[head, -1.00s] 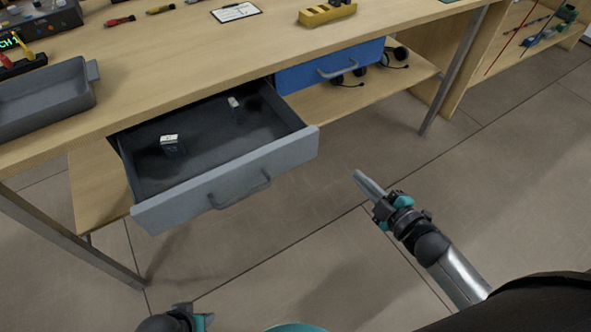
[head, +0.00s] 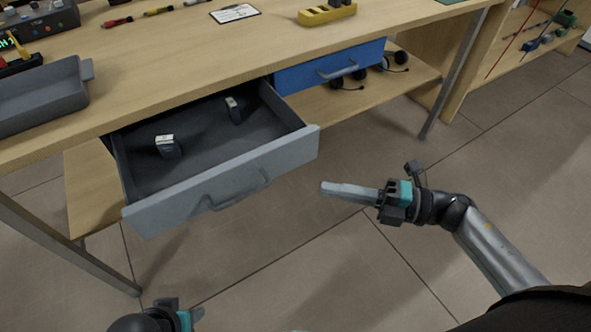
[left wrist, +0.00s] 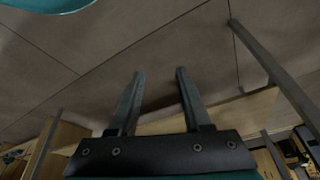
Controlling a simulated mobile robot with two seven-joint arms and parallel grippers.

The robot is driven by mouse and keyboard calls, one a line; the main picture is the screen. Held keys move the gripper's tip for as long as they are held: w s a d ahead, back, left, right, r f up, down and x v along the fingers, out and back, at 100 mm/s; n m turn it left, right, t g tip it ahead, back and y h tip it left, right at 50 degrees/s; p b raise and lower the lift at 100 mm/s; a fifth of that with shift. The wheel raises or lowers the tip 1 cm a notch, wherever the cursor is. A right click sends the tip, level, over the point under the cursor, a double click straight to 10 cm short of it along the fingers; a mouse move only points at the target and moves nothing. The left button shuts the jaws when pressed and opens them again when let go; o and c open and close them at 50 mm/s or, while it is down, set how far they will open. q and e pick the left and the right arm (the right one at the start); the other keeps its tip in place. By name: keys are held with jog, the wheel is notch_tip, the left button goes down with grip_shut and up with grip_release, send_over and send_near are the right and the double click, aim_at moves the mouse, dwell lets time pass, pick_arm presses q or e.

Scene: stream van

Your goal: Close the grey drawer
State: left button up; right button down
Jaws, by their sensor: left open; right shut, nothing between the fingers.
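The grey drawer (head: 225,189) hangs out from under the workbench, pulled open, with a curved handle (head: 238,191) on its front. Two small dark items with pale tops, one at the left (head: 167,146) and one at the back (head: 233,110), stand inside it.
A blue drawer (head: 330,66) right of the grey one appears shut. The workbench top (head: 190,65) holds a grey tray (head: 42,98), a clipboard (head: 235,13) and a yellow block (head: 327,12). Headsets (head: 396,60) lie on the lower shelf. The floor before the bench is clear.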

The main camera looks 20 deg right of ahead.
aim_at(274, 166)
pick_arm(q)
jog(key=shift+t, duration=0.4)
jog(key=shift+r+b, duration=1.25)
jog(key=shift+r, duration=1.7)
pick_arm(e)
jog(key=shift+w+a, duration=1.45)
jog(key=shift+w, duration=0.2)
jog(key=shift+w+a, duration=1.45)
jog(key=shift+w, duration=0.2)
pick_arm(q)
jog(key=shift+s, duration=0.1)
